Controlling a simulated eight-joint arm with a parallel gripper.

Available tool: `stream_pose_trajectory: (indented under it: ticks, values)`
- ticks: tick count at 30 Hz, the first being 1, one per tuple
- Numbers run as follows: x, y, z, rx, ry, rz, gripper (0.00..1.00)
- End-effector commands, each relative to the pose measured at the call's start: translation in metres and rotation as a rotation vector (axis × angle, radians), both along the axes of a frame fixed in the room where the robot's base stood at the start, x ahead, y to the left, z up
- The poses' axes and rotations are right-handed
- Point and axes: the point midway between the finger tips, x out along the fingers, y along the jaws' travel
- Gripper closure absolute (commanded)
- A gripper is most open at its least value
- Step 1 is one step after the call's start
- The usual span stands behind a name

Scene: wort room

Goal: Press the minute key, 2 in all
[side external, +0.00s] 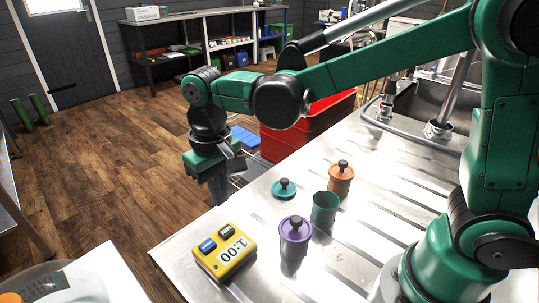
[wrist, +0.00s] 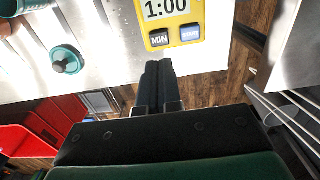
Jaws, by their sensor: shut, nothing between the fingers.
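The yellow timer (side external: 223,252) lies on the steel worktop near its edge, and its display reads 1:00. The timer also shows at the top of the wrist view (wrist: 183,24). Its dark key marked MIN (wrist: 159,40) sits beside a blue key (wrist: 189,33). In the side view the dark key (side external: 227,232) is right of the blue key (side external: 207,245). My gripper (side external: 218,200) is shut and empty, pointing down above the worktop edge, apart from the timer. In the wrist view its fingertips (wrist: 159,66) appear just below the MIN key.
A teal lid (side external: 284,189), an open teal canister (side external: 324,210), a purple lidded canister (side external: 294,240) and an orange lidded canister (side external: 341,178) stand right of the timer. A red crate (side external: 307,124) is behind the worktop edge. A sink (side external: 425,98) is at the back right.

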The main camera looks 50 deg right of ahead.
Motion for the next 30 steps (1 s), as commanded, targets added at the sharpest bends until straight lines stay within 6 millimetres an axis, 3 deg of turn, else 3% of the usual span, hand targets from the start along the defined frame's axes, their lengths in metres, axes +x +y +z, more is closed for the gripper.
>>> stream_pose_trajectory:
  ticks: [19, 23, 30]
  values:
    - [0.000, 0.000, 0.001, 0.002, -0.026, 0.036, 1.00]
    - [-0.001, -0.001, 0.006, -0.001, -0.144, 0.199, 1.00]
    - [-0.003, -0.004, 0.021, -0.089, -0.466, 0.658, 1.00]
